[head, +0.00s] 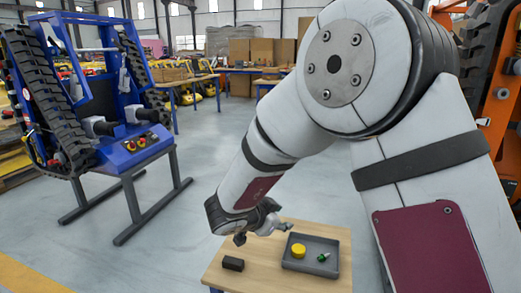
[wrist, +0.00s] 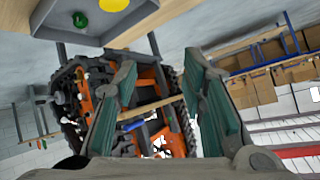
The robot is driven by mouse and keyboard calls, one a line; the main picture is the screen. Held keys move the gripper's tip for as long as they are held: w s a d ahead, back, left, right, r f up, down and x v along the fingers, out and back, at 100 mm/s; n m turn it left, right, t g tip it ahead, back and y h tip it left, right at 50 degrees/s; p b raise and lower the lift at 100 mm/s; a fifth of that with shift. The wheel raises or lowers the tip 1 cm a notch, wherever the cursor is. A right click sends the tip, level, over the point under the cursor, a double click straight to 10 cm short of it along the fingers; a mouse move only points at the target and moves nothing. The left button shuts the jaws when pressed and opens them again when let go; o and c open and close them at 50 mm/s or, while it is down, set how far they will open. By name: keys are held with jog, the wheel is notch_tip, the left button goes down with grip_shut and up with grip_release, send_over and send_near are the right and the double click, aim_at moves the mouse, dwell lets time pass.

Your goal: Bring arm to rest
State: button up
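The gripper is above the table, left of a grey tray (head: 300,266). The tray also shows at the top of the wrist view (wrist: 60,32).
The tray holds a yellow round piece (head: 298,250) and a green piece (head: 323,257). A dark block (head: 233,264) lies on the table left of the tray. A blue tracked carrier (head: 135,150) stands at left, an orange one (head: 503,100) at right. Open floor lies between.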

jog(key=w+a+r+n+t+y, duration=0.1)
jog(key=a+r+n+y, duration=0.15)
jog(key=r, duration=0.25)
jog(key=a+r+n+t+y, duration=0.1)
jog(key=r+t+y, duration=0.1)
jog(key=r+y, duration=0.3)
jog(key=s+r+n+g+y, duration=0.2)
jog(key=s+r+n+y, duration=0.1)
jog(key=s+r+n, duration=0.4)
jog(key=s+d+f+g+h, duration=0.1)
jog(key=s+d+g, duration=0.35)
jog(key=s, duration=0.85)
jog(key=s+d+f+n+g+h, duration=0.1)
jog(key=s+d+f+g+h, duration=0.1)
jog(key=s+d, duration=0.75)
jog(key=s+d+f+g+h, duration=0.1)
jog(key=s+d+g, duration=0.2)
jog(key=s, duration=1.2)
notch_tip(320, 180, up, 27)
jog(key=t+p, duration=0.4)
jog(key=p, duration=2.1)
jog(key=shift+f+p, duration=0.2)
jog(key=shift+p, duration=0.1)
jog(key=shift+w, duration=0.1)
